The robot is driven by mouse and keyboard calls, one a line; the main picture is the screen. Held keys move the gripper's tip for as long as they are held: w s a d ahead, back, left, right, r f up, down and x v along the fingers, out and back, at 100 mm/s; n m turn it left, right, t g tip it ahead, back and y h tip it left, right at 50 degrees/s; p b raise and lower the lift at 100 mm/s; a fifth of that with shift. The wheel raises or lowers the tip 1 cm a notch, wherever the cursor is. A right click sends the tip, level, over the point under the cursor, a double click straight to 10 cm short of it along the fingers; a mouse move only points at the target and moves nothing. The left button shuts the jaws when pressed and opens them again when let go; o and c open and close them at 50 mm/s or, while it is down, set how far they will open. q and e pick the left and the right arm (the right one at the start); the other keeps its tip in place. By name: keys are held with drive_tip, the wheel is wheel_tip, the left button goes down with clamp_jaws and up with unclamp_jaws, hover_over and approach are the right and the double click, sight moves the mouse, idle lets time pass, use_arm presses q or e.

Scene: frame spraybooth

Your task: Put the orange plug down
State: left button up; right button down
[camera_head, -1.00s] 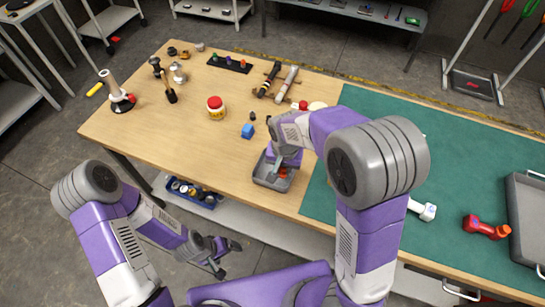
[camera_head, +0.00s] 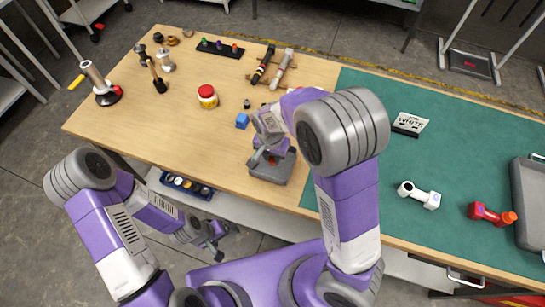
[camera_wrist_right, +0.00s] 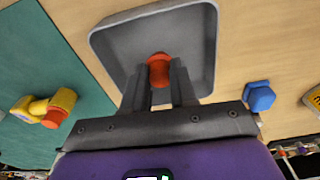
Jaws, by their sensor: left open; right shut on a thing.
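The orange plug (camera_wrist_right: 159,70) is between the fingertips of my right gripper (camera_wrist_right: 158,82) in the right wrist view. The gripper is shut on it, over the grey tray (camera_wrist_right: 208,50). I cannot tell whether the plug touches the tray floor. In the head view, my right gripper (camera_head: 270,158) reaches down over the same tray (camera_head: 266,177) at the table's front edge, and its hand and arm hide part of the tray. My left gripper (camera_head: 214,248) is open and empty, below and in front of the table edge.
A blue block (camera_head: 242,121) sits just behind the tray and also shows in the right wrist view (camera_wrist_right: 259,96). A green mat (camera_head: 375,165) covers the right side, holding a white dumbbell-shaped part (camera_head: 418,195) and a red one (camera_head: 491,214).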

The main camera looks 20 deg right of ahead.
drive_tip(key=shift+w+f, duration=0.1)
drive_tip(key=shift+f, duration=0.4)
drive_tip(key=shift+f, duration=0.15)
drive_tip(key=c, duration=0.9)
unclamp_jaws()
